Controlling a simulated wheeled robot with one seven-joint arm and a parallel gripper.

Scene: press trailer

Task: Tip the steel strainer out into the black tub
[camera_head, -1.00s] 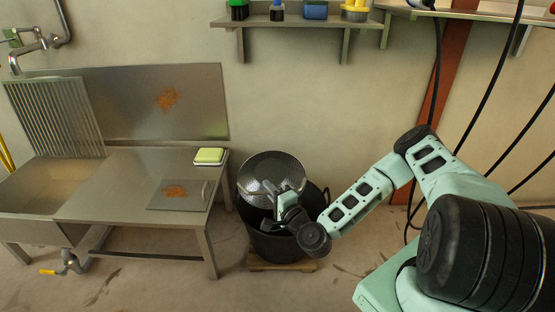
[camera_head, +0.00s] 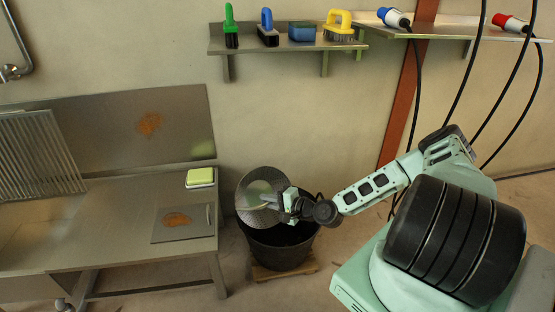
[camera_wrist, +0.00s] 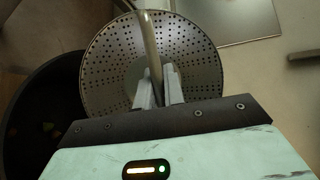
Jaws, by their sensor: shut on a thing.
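The steel strainer (camera_head: 250,190) is tilted steeply above the left part of the black tub (camera_head: 285,256). Its perforated face (camera_wrist: 205,60) fills the middle of the wrist view, and I see no food on the part that shows. My gripper (camera_head: 287,203) is at the strainer's right side, over the tub. In the wrist view my gripper (camera_wrist: 160,88) is shut on the strainer's curved handle (camera_wrist: 150,40). The tub (camera_wrist: 30,80) lies at the left there, with a few small coloured bits (camera_wrist: 47,127) in its dark inside.
The tub stands on a low wooden base (camera_head: 284,273) on the floor. A steel sink table (camera_head: 120,225) is close at left, with a yellow-green box (camera_head: 200,177) on it. A wall shelf (camera_head: 285,44) with brushes is above. Cables hang at right.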

